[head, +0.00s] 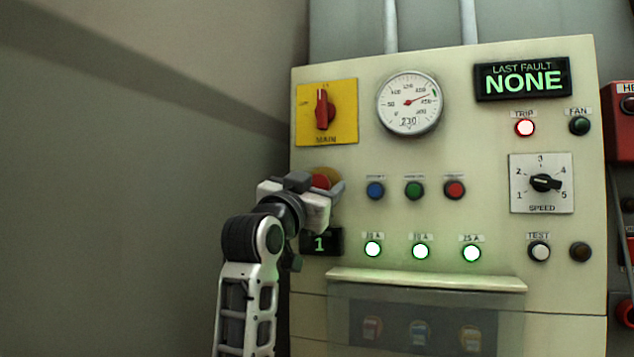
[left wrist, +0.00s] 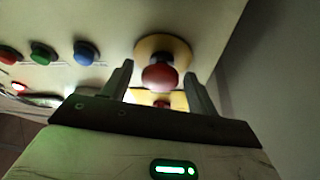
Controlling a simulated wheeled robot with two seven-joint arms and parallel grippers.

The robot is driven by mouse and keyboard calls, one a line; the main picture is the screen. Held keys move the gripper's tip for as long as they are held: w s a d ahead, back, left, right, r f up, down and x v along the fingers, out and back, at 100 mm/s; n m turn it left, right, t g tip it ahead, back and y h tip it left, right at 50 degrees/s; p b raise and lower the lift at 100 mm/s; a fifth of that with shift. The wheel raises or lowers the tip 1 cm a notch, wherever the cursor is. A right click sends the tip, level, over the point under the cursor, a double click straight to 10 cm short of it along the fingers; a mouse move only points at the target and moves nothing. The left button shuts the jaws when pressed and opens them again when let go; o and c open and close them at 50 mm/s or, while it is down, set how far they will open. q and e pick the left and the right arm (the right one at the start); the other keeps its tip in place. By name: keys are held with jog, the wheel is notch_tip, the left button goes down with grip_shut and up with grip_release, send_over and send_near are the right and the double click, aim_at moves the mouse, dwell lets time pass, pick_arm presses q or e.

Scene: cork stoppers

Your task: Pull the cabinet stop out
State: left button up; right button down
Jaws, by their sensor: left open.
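The cabinet stop is a red mushroom button (head: 321,181) on a round yellow plate at the left of the cabinet front. My left gripper (head: 334,188) is at it and covers part of it in the head view. In the left wrist view, the red stop (left wrist: 160,78) stands out from its yellow plate (left wrist: 178,47). My left gripper (left wrist: 160,92) is open, with one finger on each side of the red head. A gap shows beside the fingers, so they are not closed on it. My right gripper is in neither view.
The pale cabinet (head: 480,140) carries a red main switch (head: 323,108) above the stop and blue (head: 375,190), green (head: 414,190) and red (head: 454,190) buttons to its right. A ledge (head: 427,281) juts out below. A grey wall (head: 140,200) stands at the left.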

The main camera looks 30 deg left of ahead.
pick_arm(q)
jog(key=shift+c, duration=0.3)
grip_shut()
jog(key=shift+s+d, duration=0.15)
jog(key=shift+s, duration=0.3)
jog(key=shift+f, duration=0.1)
jog(key=shift+c, duration=0.4)
grip_release()
jog(key=shift+s, duration=0.1)
jog(key=shift+o, duration=0.7)
jog(key=shift+s, duration=0.1)
